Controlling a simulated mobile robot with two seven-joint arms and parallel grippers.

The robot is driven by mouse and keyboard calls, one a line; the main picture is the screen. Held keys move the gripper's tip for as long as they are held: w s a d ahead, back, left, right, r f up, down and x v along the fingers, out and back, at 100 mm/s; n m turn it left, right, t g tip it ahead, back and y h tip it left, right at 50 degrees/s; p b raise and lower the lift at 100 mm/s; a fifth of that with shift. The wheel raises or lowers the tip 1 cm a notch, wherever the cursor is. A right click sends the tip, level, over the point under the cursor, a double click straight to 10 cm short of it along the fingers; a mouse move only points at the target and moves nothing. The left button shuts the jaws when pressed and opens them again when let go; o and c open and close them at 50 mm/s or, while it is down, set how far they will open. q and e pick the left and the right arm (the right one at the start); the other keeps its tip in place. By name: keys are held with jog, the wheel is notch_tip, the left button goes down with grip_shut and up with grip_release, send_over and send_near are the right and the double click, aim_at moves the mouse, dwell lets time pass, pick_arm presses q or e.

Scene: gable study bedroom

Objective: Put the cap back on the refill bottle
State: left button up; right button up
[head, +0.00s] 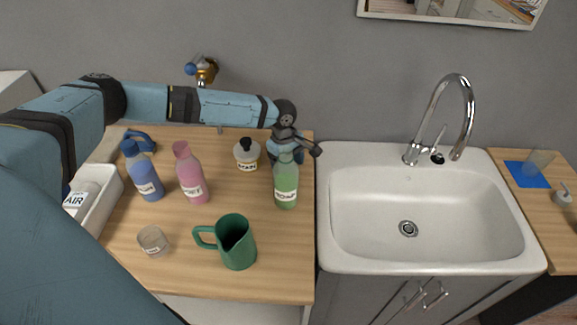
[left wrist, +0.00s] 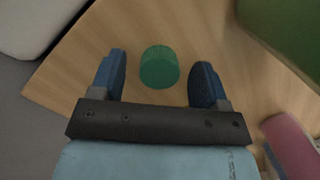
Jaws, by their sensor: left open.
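A green refill bottle (head: 286,185) with a white label stands upright near the right edge of the wooden counter, and its neck shows no cap. A large green shape at the upper right of the left wrist view (left wrist: 290,35) appears to be this bottle. A small round green cap (left wrist: 160,68) lies on the wood in the left wrist view. My left gripper (head: 288,153) is low over the counter behind the bottle. Its open fingers (left wrist: 160,80) stand on either side of the cap, with gaps on both sides. The cap is hidden in the head view.
A blue bottle (head: 144,175), a pink bottle (head: 190,178), a white jar with a black top (head: 247,155), a green jug (head: 237,245) and a small labelled cup (head: 153,240) stand on the counter. A white sink (head: 345,210) adjoins on the right.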

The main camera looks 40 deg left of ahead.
dwell(0.3)
pick_arm(q)
jog(key=c, duration=1)
jog(key=shift+r, duration=0.1)
notch_tip(320, 180, up, 20)
jog(key=shift+f, duration=0.1)
